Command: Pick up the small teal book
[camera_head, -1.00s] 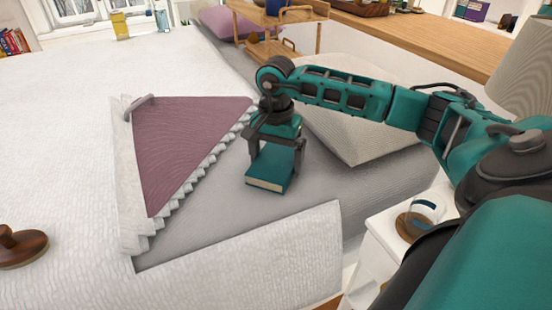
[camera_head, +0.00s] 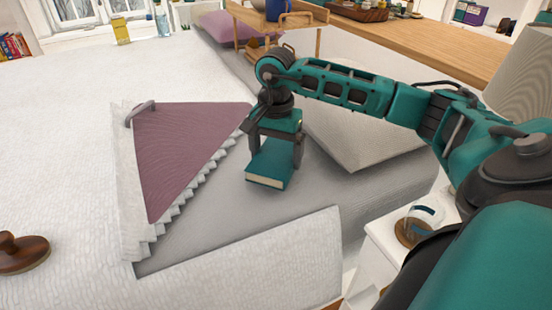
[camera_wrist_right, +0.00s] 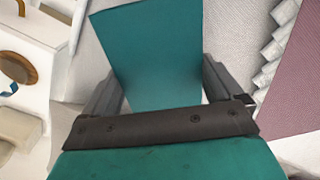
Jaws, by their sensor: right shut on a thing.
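The small teal book (camera_head: 268,165) has a teal cover and pale page edges. In the head view it is at the centre, over the grey bedding. My right gripper (camera_head: 275,150) is above it, pointing down, with a finger on each side of the book. In the right wrist view the book (camera_wrist_right: 155,50) fills the space between the fingers of the right gripper (camera_wrist_right: 160,85), which is shut on it. I cannot tell whether the book's underside touches the bedding. My left gripper is not in view.
A mauve triangular piece with a ruffled edge (camera_head: 185,155) lies left of the book. A pale pillow (camera_head: 360,135) is to the right. A wooden tray stand (camera_head: 275,25) is behind. A white nightstand (camera_head: 385,250) is at lower right.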

